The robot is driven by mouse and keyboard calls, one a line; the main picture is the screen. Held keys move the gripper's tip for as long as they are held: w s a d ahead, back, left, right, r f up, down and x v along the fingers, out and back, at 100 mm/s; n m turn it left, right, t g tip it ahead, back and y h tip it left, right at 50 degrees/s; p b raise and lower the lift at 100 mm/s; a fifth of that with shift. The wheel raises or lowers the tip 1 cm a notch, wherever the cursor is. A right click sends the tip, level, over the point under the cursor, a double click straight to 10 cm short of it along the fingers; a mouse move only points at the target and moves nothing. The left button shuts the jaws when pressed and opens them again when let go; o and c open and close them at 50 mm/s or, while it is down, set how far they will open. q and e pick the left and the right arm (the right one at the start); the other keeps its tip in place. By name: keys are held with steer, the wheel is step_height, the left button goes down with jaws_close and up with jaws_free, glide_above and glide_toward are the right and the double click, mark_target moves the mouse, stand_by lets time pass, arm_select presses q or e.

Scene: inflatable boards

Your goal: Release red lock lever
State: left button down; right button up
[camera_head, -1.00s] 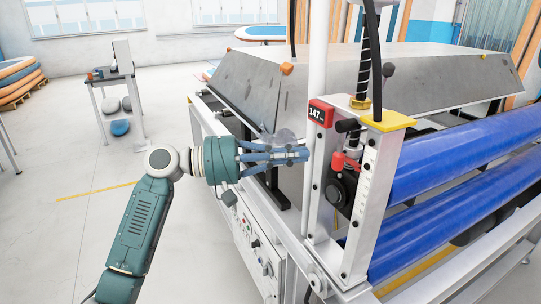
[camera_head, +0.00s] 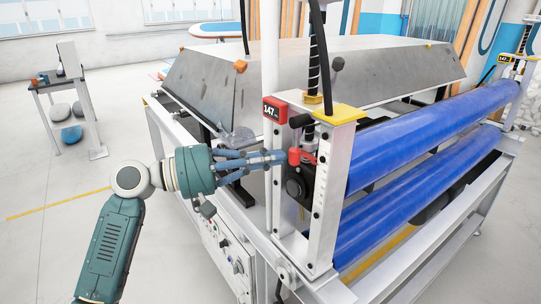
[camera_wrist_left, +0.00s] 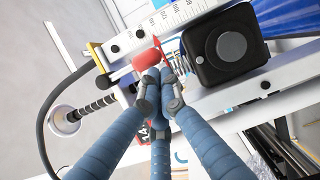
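The red lock lever (camera_head: 303,157) sits on the white post of the roller machine, above a black round knob housing (camera_head: 298,187). In the left wrist view the lever's red knob (camera_wrist_left: 147,59) is just beyond my fingertips, beside a black square block (camera_wrist_left: 226,44). My left gripper (camera_head: 283,157) has its blue fingers drawn together, with the tips at the lever. It also shows in the left wrist view (camera_wrist_left: 162,82), where the tips are bunched and appear to touch the knob's near side, not wrap around it. My right gripper is out of view.
Blue rollers (camera_head: 430,140) extend right. A grey slanted cover (camera_head: 205,88) lies behind. A small side table (camera_head: 60,84) stands far left, with open floor between.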

arm_select(q)
steer(key=shift+s+d+f+n+p, duration=0.1)
steer(key=shift+s+d+n+p, duration=0.2)
steer(key=shift+s+n+p, duration=0.25)
